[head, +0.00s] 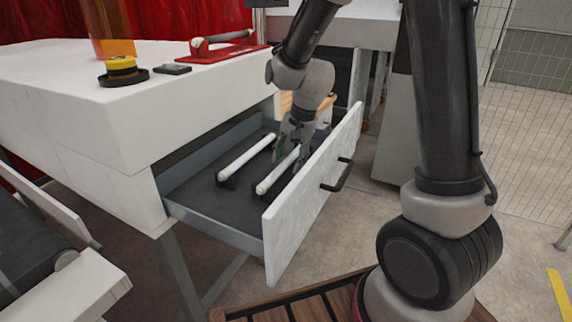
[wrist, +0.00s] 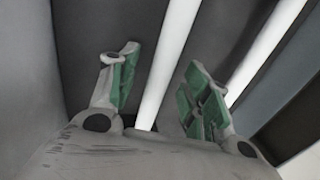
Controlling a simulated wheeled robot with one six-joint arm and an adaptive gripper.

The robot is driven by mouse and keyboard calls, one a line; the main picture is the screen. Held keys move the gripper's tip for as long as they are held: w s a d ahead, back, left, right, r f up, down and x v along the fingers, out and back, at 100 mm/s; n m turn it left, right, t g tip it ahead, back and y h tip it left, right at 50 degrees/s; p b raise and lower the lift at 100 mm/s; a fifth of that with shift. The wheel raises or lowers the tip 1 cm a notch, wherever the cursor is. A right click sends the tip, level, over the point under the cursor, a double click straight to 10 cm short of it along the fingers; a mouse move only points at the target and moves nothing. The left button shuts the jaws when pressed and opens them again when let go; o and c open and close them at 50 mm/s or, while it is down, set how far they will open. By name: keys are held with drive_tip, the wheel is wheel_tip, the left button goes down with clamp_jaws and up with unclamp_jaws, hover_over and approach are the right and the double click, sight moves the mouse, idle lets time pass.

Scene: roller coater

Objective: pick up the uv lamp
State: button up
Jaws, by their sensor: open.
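Two white tube lamps lie side by side on dark supports in the open drawer. The lamp nearer the drawer front (head: 274,177) is partly hidden by my gripper in the head view. The other lamp (head: 245,157) lies to its left. My gripper (head: 292,145) reaches down into the drawer at the front lamp's far part. In the wrist view, my gripper (wrist: 160,65) is open, its green-padded fingers on either side of the front lamp (wrist: 172,45). The other lamp (wrist: 268,45) is outside the fingers to the right. I cannot tell whether the pads touch the lamp.
The drawer's front panel (head: 310,190) with its black handle (head: 337,175) stands close beside the gripper. The white worktop (head: 60,75) overhangs the drawer's left part. On it are a red tool (head: 215,52), a yellow-and-black round object (head: 122,70) and a small dark block (head: 173,69).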

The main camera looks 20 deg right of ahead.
sight(289, 158)
drive_tip(key=shift+c, duration=0.2)
clamp_jaws()
wheel_tip(289, 158, up, 10)
idle(0.4)
drive_tip(key=c, duration=0.7)
unclamp_jaws()
drive_tip(key=shift+c, duration=1.3)
drive_tip(key=shift+r, duration=0.1)
